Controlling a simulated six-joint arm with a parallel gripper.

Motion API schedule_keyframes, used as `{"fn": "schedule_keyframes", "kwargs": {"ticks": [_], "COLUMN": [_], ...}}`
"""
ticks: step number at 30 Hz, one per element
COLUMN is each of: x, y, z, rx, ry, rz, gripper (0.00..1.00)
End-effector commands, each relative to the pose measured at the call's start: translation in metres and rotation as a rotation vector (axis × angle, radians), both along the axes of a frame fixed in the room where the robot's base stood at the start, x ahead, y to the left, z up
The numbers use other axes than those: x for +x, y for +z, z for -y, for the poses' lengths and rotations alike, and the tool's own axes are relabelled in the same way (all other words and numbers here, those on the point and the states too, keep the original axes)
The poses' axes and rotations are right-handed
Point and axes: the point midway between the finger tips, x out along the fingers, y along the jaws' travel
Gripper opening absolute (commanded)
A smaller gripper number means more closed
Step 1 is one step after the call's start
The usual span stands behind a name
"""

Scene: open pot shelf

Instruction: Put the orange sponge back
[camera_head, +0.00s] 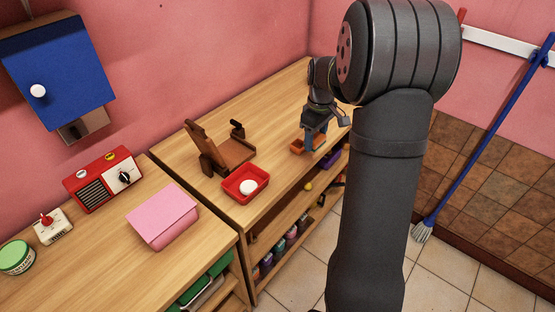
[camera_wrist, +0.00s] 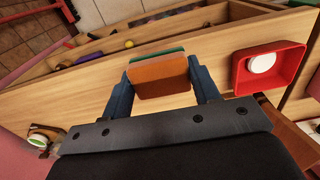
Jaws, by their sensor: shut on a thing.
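The orange sponge (camera_wrist: 162,78) has a thin green layer along its far edge. It sits between the two blue fingers of my gripper (camera_wrist: 160,92), which are shut on its sides. In the head view the sponge (camera_head: 298,146) shows as a small orange block at my gripper (camera_head: 312,138), over the far part of the wooden counter. I cannot tell whether it touches the counter. My fingers hide part of it there.
A red tray (camera_head: 231,190) with a white round thing stands nearer, beside a brown wooden stand (camera_head: 234,153). Open shelves below the counter hold several bottles (camera_head: 280,247) and a yellow ball (camera_head: 309,186). A pink box (camera_head: 162,218) and red radio (camera_head: 90,188) stand at left.

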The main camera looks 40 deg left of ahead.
Motion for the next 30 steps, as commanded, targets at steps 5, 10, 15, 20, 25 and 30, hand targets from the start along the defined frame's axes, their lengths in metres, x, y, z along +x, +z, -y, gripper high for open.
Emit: {"fn": "schedule_keyframes", "kwargs": {"ticks": [5,10,15,20,25,30], "x": [-0.011,-0.023,-0.034,-0.038,-0.039,-0.038], "y": [-0.013,-0.037,-0.058,-0.067,-0.077,-0.102], "z": [-0.027,-0.064,-0.096,-0.111,-0.113,-0.112], "rx": [-0.001,-0.002,-0.001,0.0,0.0,-0.001], "ry": [0.021,0.02,0.017,0.014,0.013,0.012], "rz": [-0.001,-0.002,-0.001,0.0,0.0,0.0], "gripper": [0.31,0.31,0.31,0.31,0.31,0.31]}}
